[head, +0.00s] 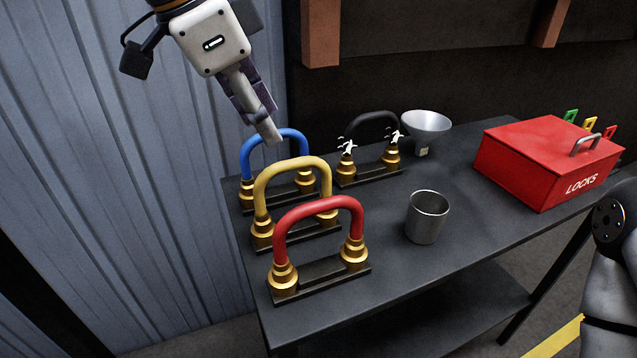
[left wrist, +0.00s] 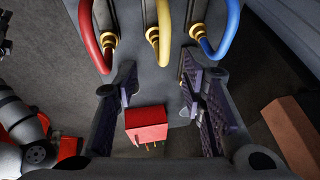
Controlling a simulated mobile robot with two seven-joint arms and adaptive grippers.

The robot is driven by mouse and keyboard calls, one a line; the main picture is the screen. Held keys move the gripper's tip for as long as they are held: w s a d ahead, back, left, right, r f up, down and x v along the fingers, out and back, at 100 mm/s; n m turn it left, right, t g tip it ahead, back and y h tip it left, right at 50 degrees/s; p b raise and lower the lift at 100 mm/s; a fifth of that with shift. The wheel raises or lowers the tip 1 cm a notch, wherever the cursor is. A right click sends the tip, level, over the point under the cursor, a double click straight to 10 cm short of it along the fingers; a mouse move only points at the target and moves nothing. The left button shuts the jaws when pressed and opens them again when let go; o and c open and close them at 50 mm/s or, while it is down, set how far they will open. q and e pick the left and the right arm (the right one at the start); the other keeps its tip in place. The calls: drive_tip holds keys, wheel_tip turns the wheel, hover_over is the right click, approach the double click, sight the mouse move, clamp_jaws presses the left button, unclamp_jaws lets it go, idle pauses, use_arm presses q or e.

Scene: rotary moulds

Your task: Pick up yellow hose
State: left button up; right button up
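The yellow hose (head: 290,167) is an arch with brass fittings at both ends, standing on a dark base on the table. It stands between the blue hose (head: 273,138) and the red hose (head: 318,208). In the left wrist view the yellow hose (left wrist: 163,15) is at the top middle, cut off by the frame edge. My left gripper (head: 262,122) is at the upper left of the head view, pointing down, its tips by the blue hose's arch in the picture. The left wrist view shows its fingers (left wrist: 157,88) spread with nothing between them. My right gripper is not visible.
A black hose (head: 372,122) with white marks on its fittings stands behind, next to a metal funnel (head: 427,125). A metal cup (head: 427,217) and a red LOCKS box (head: 548,165) stand on the dark table (head: 400,290). A corrugated wall (head: 110,170) rises at the left.

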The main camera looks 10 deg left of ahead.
sight(291, 161)
use_arm(q)
drive_tip(key=x, duration=0.7)
drive_tip(key=w+x, duration=0.1)
drive_tip(key=x, duration=0.3)
drive_tip(key=shift+r, duration=0.1)
clamp_jaws()
